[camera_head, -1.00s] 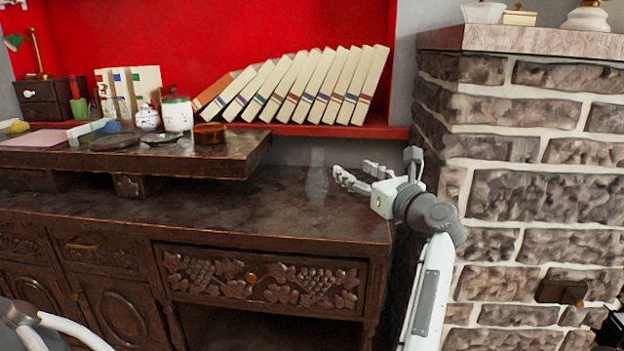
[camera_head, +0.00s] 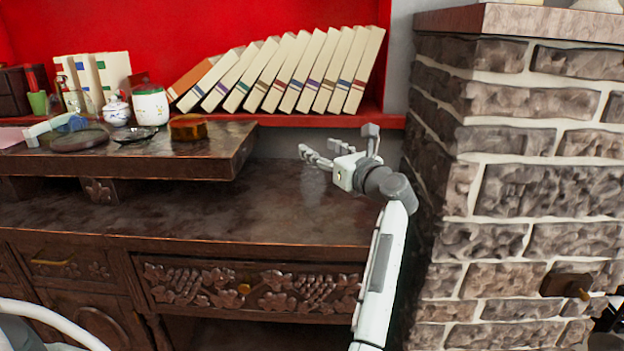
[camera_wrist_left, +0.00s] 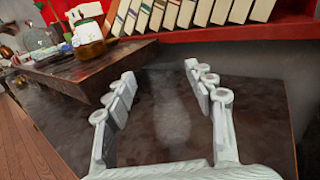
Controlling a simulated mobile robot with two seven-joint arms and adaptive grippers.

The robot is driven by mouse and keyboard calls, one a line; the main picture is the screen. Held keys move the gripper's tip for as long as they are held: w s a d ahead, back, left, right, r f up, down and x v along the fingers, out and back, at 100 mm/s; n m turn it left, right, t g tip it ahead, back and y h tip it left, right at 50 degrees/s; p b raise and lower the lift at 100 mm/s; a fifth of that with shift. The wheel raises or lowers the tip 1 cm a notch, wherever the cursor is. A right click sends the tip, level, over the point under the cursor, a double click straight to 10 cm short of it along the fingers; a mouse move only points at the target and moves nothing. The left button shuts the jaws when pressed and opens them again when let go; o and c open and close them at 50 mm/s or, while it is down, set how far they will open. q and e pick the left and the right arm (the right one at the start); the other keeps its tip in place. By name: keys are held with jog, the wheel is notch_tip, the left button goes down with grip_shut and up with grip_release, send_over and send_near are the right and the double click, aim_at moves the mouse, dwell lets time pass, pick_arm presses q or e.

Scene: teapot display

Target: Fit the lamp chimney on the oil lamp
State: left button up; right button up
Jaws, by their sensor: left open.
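The lamp chimney (camera_head: 313,180) is a faint, clear glass shape standing on the dark cabinet top, hard to make out. In the left wrist view it shows as a pale blur (camera_wrist_left: 172,112) between the fingers. My left gripper (camera_head: 328,152) is open around the chimney, with its fingers apart on either side. In the left wrist view the gripper (camera_wrist_left: 160,75) holds nothing firmly; contact with the glass cannot be told. A white base (camera_head: 597,5), possibly the oil lamp, is cut off by the top edge above the brick pillar.
Leaning books (camera_head: 290,72) stand on a red shelf behind. A brick pillar (camera_head: 530,165) rises at the right. The cabinet top's front is clear.

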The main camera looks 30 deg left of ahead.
aim_at(316, 147)
pick_arm(q)
jog(key=shift+x, duration=1.9)
grip_shut()
pick_arm(e)
jog(key=shift+w+a+f, duration=0.1)
jog(key=shift+w+f, duration=0.05)
jog(key=shift+f, duration=0.35)
jog(key=shift+w+a+f, duration=0.1)
jog(key=shift+f, duration=0.35)
